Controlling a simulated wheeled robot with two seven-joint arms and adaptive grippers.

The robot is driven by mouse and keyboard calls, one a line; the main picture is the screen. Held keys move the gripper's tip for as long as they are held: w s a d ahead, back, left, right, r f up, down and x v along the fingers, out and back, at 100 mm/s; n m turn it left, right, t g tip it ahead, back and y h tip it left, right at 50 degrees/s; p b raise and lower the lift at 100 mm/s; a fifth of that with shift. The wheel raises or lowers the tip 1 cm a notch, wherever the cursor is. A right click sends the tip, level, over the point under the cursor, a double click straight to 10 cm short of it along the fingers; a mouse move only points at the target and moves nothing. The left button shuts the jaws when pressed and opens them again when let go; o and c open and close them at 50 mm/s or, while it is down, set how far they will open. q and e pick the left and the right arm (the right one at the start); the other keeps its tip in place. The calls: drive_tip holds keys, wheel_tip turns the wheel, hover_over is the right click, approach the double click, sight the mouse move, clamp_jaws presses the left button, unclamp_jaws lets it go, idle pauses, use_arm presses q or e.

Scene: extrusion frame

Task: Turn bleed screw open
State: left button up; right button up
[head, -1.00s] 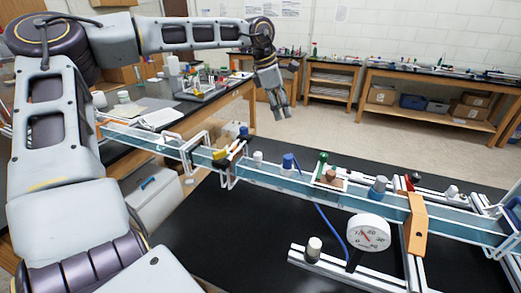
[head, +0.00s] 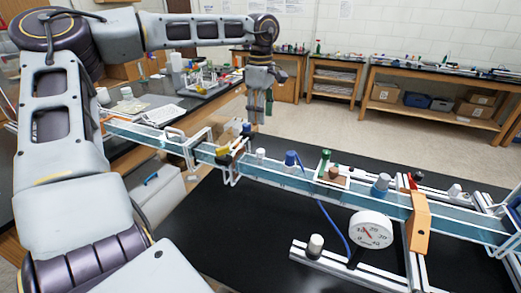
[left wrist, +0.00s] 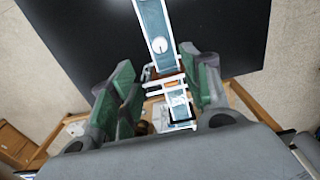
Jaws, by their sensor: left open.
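A pale blue rail (head: 290,182) runs across the frame over the black table and carries several small fittings. They include a white cap (head: 260,154), a blue cap (head: 290,159), a green-topped valve (head: 325,158), a brown knob (head: 334,172) and a grey-blue knob (head: 381,182). I cannot tell which is the bleed screw. My left gripper (head: 257,115) points down, open and empty, in the air beyond the rail, above and left of these fittings in the picture. In the left wrist view its green-padded fingers (left wrist: 163,90) stand apart with the rail seen below between them. My right gripper is not in view.
A round white gauge (head: 371,230) with a blue hose stands in front of the rail. An orange bracket (head: 417,224) crosses the rail at right. A yellow-handled part (head: 228,146) sits at its left.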

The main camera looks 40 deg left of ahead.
use_arm(q)
hover_over(260, 150)
wheel_tip(260, 150, down, 7)
drive_tip(key=shift+d+f, duration=0.1)
drive_tip(key=shift+f, duration=0.1)
wheel_tip(260, 150, down, 6)
drive_tip(key=shift+f+p, duration=0.1)
drive_tip(key=shift+p, duration=0.3)
drive_tip(key=shift+f, duration=0.15)
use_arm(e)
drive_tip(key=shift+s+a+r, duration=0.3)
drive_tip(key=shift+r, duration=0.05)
use_arm(q)
drive_tip(key=shift+c, duration=0.4)
drive_tip(key=c, duration=1)
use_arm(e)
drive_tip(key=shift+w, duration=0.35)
